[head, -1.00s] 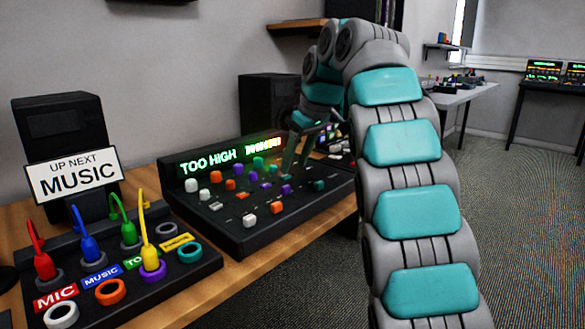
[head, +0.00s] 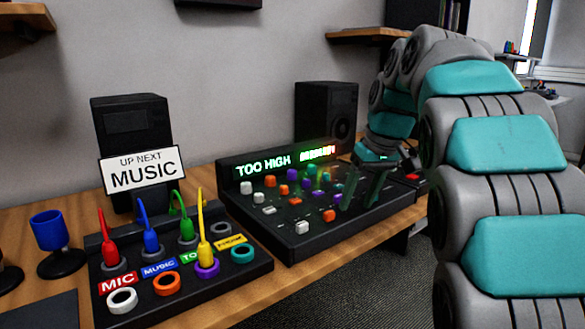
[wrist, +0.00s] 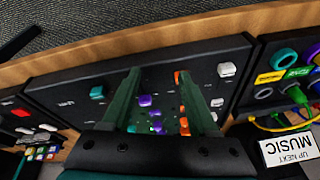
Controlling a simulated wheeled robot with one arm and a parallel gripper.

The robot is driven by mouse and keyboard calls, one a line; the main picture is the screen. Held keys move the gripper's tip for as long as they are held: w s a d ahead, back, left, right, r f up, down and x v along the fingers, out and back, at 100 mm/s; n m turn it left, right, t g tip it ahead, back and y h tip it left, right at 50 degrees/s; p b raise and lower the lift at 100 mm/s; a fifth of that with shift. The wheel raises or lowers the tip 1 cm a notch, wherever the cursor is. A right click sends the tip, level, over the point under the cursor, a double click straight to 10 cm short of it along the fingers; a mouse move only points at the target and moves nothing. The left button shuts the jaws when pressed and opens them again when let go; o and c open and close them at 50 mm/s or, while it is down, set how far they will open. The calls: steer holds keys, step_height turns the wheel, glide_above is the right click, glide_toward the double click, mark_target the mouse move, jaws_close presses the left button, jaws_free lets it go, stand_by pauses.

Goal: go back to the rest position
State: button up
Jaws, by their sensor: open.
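My gripper (head: 368,188) is at the end of my teal and grey arm, over the right part of the black mixer (head: 290,252). Its two dark green fingers are apart with nothing held between them. In the wrist view my gripper (wrist: 160,90) hangs above the mixer's coloured knobs, and I cannot tell how far above. The mixer's display (head: 264,166) reads "TOO HIGH" in green beside a lit level bar.
Left of the mixer is a patch box (head: 190,296) with red, blue, green and yellow plugs. Behind it a sign (head: 142,172) reads "UP NEXT MUSIC". Two black speakers (head: 136,122) (head: 325,110) and a blue cup (head: 48,230) stand on the wooden desk.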

steer(key=s+f+m+g, duration=0.1)
steer(key=s+f, duration=0.6)
steer(key=s, duration=0.5)
steer(key=s+f+m+g+h, duration=0.1)
steer(key=s+f+g, duration=0.1)
steer(key=s+f, duration=0.6)
steer(key=s+f+m+g+h, duration=0.1)
steer(key=s+f, duration=0.7)
steer(key=s, duration=0.9)
steer(key=shift+d+f+m, duration=0.25)
steer(key=shift+d+m, duration=0.1)
steer(key=shift+m, duration=0.15)
